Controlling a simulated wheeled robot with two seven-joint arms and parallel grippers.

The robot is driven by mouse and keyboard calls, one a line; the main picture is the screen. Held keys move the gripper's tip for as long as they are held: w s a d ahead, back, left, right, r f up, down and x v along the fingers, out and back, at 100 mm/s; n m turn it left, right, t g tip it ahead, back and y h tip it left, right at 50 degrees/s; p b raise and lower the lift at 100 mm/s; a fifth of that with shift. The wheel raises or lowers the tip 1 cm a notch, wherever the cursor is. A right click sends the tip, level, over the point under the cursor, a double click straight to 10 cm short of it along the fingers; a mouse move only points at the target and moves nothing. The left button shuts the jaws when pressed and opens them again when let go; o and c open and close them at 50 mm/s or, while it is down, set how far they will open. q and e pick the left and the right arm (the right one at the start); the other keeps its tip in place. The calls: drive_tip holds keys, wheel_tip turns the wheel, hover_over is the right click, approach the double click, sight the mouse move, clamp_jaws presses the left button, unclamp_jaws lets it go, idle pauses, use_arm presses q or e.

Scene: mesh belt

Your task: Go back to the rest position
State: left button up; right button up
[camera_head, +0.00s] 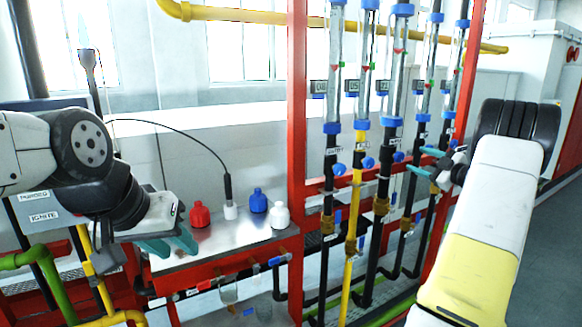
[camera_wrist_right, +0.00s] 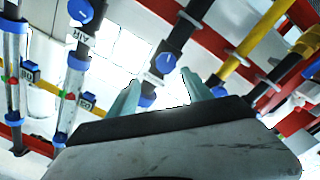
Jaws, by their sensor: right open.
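My left gripper (camera_head: 176,245) has teal fingers that show a gap between them. It hangs at the front left edge of the metal bench and I see nothing held in it. My right gripper (camera_head: 426,162) is at the pipe rack on the right, its teal fingers pointing left towards the vertical pipes. In the right wrist view my right gripper (camera_wrist_right: 160,95) is open, with its two fingers apart and nothing held between them. A dark pipe with a blue valve knob (camera_wrist_right: 166,62) shows beyond the gap. I cannot tell its distance from the fingers.
A metal bench (camera_head: 240,240) carries a red bottle (camera_head: 199,215), a blue bottle (camera_head: 258,201) and a white bottle (camera_head: 280,216). A red post (camera_head: 297,120) stands between bench and pipes. Several flow tubes (camera_head: 364,65) stand above the valves. Floor shows at the lower right.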

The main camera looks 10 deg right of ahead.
drive_tip(key=s+a+r+m+h, duration=0.2)
drive_tip(key=a+r+m+h, duration=0.75)
drive_tip(key=r, duration=0.45)
drive_tip(key=s+a+f+m+g+y, duration=0.1)
drive_tip(key=s+a+f+g, duration=0.2)
drive_tip(key=s+a, duration=0.6)
drive_tip(key=s+a+f+g+y, duration=0.2)
drive_tip(key=s+a+f+g, duration=0.2)
drive_tip(key=s+a, duration=0.5)
drive_tip(key=s+a+f+m+g+y, duration=0.1)
drive_tip(key=s+a+f, duration=0.6)
drive_tip(key=s, duration=1)
drive_tip(key=a+g+y, duration=0.1)
drive_tip(key=a+g, duration=0.1)
drive_tip(key=a, duration=0.1)
drive_tip(key=shift+m+g, duration=0.35)
drive_tip(key=shift+g, duration=0.05)
drive_tip(key=shift+w+y, duration=0.15)
drive_tip(key=shift+y, duration=0.1)
